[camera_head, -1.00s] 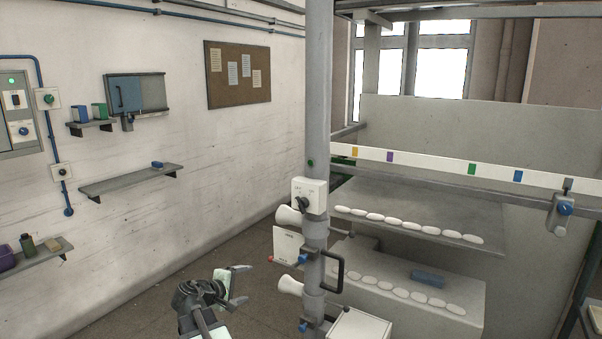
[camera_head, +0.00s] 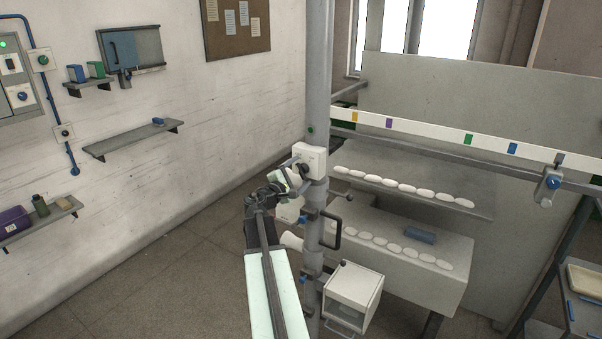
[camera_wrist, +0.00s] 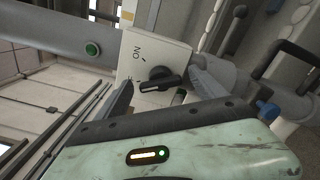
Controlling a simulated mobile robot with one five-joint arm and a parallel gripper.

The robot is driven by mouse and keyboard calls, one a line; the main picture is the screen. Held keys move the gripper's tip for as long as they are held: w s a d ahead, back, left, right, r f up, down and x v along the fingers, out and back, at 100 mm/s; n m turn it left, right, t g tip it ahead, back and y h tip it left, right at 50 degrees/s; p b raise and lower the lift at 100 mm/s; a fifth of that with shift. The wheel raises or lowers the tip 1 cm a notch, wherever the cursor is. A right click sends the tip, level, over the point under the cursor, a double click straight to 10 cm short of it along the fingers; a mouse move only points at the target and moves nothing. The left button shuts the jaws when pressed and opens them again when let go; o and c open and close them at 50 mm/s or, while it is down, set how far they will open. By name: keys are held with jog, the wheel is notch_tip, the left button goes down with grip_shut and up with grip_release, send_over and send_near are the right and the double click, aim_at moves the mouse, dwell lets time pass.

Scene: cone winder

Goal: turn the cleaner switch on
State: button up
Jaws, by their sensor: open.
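The cleaner switch is a white box (camera_head: 312,153) on the grey post, with a black rotary knob. In the wrist view, its white face (camera_wrist: 133,68) carries the letters "ON" and a short tick, and appears turned over. The black knob (camera_wrist: 160,80) sits below the letters, its bar slanting across the face and not clearly lined up with the tick. My gripper (camera_head: 297,172) is open at the switch. In the wrist view, its fingers stand on either side of the knob, with a gap visible at the right; contact cannot be told.
The grey post (camera_head: 318,230) carries a black handle (camera_head: 338,232), blue-knobbed fittings and a white box (camera_head: 354,290) below. A green button (camera_wrist: 92,48) is on the post near the switch. Shelves with white rounded pieces stand to the right. The floor at left is clear.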

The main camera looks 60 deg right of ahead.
jog(key=shift+d, duration=0.6)
jog(key=shift+a, duration=0.1)
jog(key=c, duration=1.4)
jog(key=shift+o, duration=0.2)
jog(key=shift+m, duration=0.4)
jog(key=m, duration=0.5)
jog(key=shift+f+m, duration=0.15)
jog(key=shift+m, duration=0.25)
jog(key=m, duration=0.5)
jog(key=shift+f, duration=0.1)
jog(key=shift+m, duration=0.3)
jog(key=o, duration=1.4)
jog(key=shift+c, duration=0.2)
